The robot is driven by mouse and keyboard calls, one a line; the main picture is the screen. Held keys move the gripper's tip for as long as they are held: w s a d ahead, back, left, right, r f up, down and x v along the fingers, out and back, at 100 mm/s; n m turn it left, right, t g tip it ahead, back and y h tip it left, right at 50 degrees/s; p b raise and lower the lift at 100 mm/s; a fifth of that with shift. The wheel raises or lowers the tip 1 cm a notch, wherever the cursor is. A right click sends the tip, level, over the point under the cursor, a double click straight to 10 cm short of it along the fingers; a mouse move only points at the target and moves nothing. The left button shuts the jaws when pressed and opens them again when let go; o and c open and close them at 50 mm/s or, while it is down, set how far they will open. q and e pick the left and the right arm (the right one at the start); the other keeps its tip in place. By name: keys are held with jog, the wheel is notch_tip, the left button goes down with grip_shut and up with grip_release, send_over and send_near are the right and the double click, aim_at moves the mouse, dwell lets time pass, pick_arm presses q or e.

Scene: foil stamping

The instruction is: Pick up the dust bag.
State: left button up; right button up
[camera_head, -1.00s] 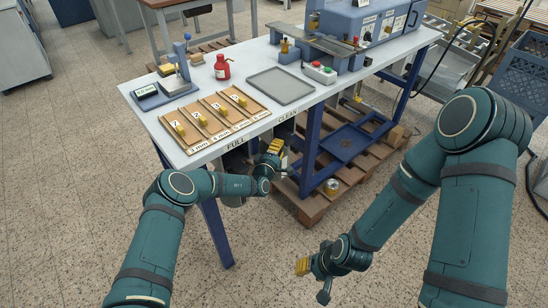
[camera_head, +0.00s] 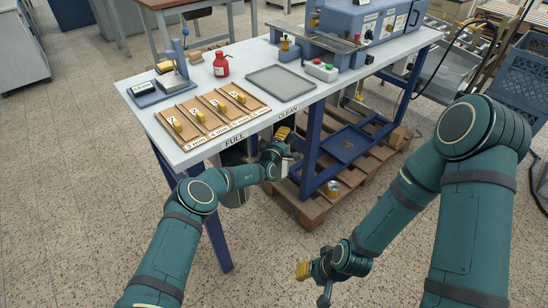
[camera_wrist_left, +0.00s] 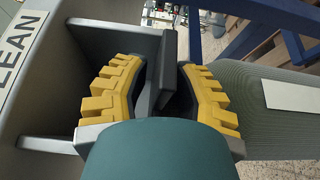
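My left gripper (camera_head: 284,134) is at the table's front edge below the CLEAN label. In the left wrist view its two yellow-padded fingers (camera_wrist_left: 160,95) are spread apart. A dark grey upright plate (camera_wrist_left: 168,70) shows between the fingers; I cannot tell whether they touch it or what it belongs to. A grey ribbed, rounded body with a white label (camera_wrist_left: 275,105) lies right of the fingers and may be the dust bag, but I cannot tell for sure. My right gripper (camera_head: 303,270) hangs low over the floor, away from the table, its opening unclear.
A grey open bin (camera_wrist_left: 75,65) is left of the left fingers. The table (camera_head: 210,150) holds number-marked wooden trays, a red bottle (camera_head: 221,66), a grey tray (camera_head: 282,88) and a blue machine (camera_head: 365,25). A wooden pallet (camera_head: 312,208) and a can (camera_head: 333,188) are below.

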pick_arm(q)
grip_shut()
jog(key=shift+r, duration=0.1)
jog(key=shift+r+p, duration=0.4)
jog(key=shift+r, duration=0.1)
jog(key=s+d+p, duration=0.6)
jog(key=s+d, duration=0.5)
jog(key=s, duration=0.2)
jog(key=shift+s+d+r, duration=0.15)
jog(key=shift+s+d, duration=0.15)
jog(key=shift+d, duration=0.1)
jog(key=shift+r+p, duration=0.2)
jog(key=shift+p, duration=0.3)
